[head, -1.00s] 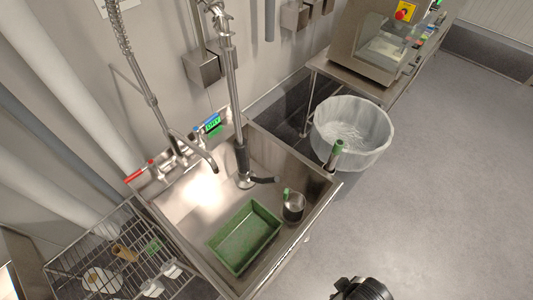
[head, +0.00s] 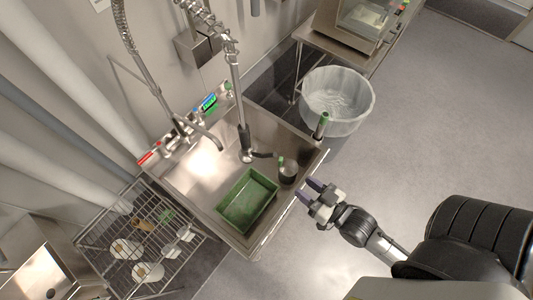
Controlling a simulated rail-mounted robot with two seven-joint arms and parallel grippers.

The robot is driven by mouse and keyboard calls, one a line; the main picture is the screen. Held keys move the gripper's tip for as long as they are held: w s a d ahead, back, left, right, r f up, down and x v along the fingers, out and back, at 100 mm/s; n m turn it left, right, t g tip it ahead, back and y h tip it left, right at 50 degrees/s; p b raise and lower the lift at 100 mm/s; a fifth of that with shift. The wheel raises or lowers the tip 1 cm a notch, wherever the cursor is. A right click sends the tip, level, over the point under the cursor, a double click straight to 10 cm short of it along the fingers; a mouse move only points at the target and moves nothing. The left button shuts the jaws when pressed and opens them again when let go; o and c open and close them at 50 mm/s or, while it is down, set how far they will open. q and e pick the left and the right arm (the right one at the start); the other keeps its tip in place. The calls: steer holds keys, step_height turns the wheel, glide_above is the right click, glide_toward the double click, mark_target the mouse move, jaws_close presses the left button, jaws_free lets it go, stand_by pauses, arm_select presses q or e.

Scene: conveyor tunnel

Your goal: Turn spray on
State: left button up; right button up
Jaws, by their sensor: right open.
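The sprayer (head: 244,140) hangs upright over the steel sink (head: 190,195), with a dark grip and a dark lever at its lower end. Its coiled hose (head: 128,40) runs up the wall side. A faucet spout (head: 205,138) stands to its left, with a red-marked handle (head: 149,158) on the sink's back ledge. I see no water coming from the spray head. My right gripper (head: 306,190) is open and empty, just outside the sink's front right edge, apart from the sprayer. My left gripper is not in view.
A wire rack (head: 140,240) with dishes is at left.

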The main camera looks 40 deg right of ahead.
mark_target(270, 155)
steer(key=shift+t, duration=0.7)
steer(key=w+p, duration=0.1)
steer(key=w, duration=0.3)
steer(key=w+r+p, duration=0.1)
steer(key=w, duration=0.3)
steer(key=w+r, duration=0.1)
steer(key=w, duration=0.3)
steer(key=shift+w+a+p, duration=0.15)
steer(key=shift+a+p, duration=0.2)
steer(key=shift+p, duration=0.05)
steer(key=shift+w, duration=0.8)
steer(key=c, duration=0.4)
jaws_close()
